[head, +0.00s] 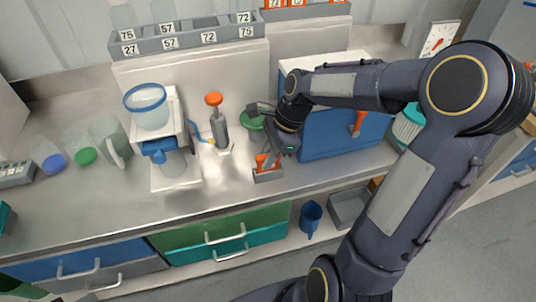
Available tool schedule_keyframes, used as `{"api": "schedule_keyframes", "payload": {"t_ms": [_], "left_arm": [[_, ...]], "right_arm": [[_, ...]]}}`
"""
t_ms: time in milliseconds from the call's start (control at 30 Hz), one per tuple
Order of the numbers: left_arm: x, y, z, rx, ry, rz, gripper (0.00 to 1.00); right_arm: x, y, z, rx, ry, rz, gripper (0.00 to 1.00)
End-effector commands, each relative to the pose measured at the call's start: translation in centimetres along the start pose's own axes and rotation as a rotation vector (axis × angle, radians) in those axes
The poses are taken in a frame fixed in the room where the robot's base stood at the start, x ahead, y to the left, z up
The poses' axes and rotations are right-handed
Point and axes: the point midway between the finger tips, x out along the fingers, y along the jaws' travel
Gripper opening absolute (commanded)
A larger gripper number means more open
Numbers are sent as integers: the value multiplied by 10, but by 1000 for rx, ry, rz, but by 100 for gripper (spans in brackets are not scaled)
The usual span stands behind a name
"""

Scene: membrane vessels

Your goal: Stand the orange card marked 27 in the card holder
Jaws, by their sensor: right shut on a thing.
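A small orange card (262,160) shows just below the jaws of my right gripper (272,151). Its number cannot be read at this size. The right gripper is shut on the card. Directly under it, a small grey block that looks like the card holder (268,176) sits near the front of the steel bench. The card's lower edge is at or just over the holder's top; I cannot tell whether it is seated. The card looks roughly upright. The jaws hide part of it. My left gripper is not in view.
A blue box (340,135) stands right of the holder, behind my right arm. An orange-topped grey pump (218,122), a green dish (252,122) and a white stand with a blue-rimmed vessel (147,104) are to the left. A numbered rack (188,40) is behind. The bench's front left is clear.

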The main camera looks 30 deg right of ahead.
Motion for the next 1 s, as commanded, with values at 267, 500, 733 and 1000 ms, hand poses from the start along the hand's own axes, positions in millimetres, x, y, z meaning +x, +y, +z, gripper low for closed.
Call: {"api": "schedule_keyframes", "payload": {"t_ms": [267,500,733,1000], "left_arm": [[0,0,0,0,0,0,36],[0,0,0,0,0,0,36],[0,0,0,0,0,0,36],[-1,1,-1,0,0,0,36]], "right_arm": [[3,0,-1,0,0,1,0],[3,0,-1,0,0,1,33],[3,0,-1,0,0,1,43],[-9,0,4,-2,0,-2,43]]}}
